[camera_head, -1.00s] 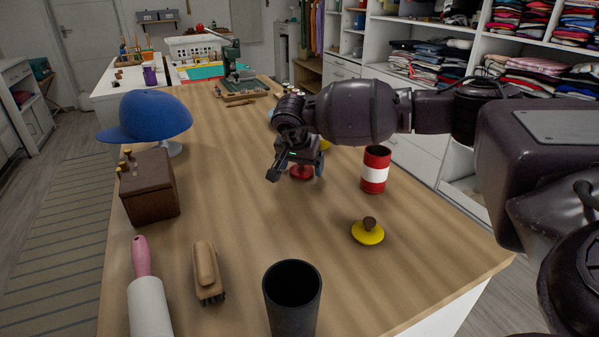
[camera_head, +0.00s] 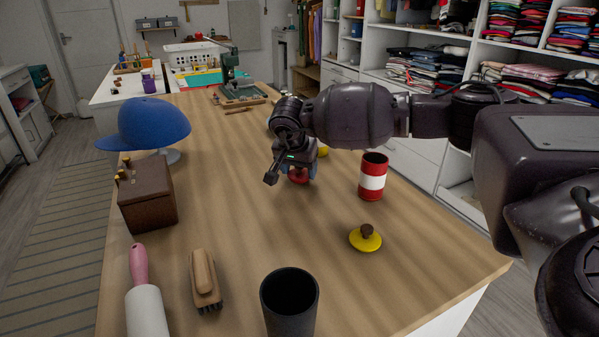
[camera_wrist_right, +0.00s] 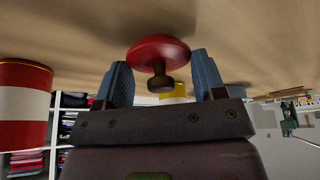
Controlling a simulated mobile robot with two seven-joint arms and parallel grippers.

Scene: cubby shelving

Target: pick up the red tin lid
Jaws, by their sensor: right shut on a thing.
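The red tin lid (camera_head: 298,177) is a round disc with a dark knob, partly hidden behind my right gripper (camera_head: 287,176) in the head view. In the right wrist view the lid (camera_wrist_right: 160,50) lies between the two blue-grey fingers, its dark knob (camera_wrist_right: 156,80) towards the palm. My right gripper (camera_wrist_right: 163,82) is shut on the lid. I cannot tell whether the lid is clear of the tabletop. My left gripper is not in view.
A red and white tin (camera_head: 372,177) stands right of the gripper on the wooden table (camera_head: 235,200). A yellow lid (camera_head: 365,240), black cup (camera_head: 289,305), brush (camera_head: 204,280), rolling pin (camera_head: 146,305), brown box (camera_head: 147,196) and blue cap (camera_head: 150,122) are around it.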

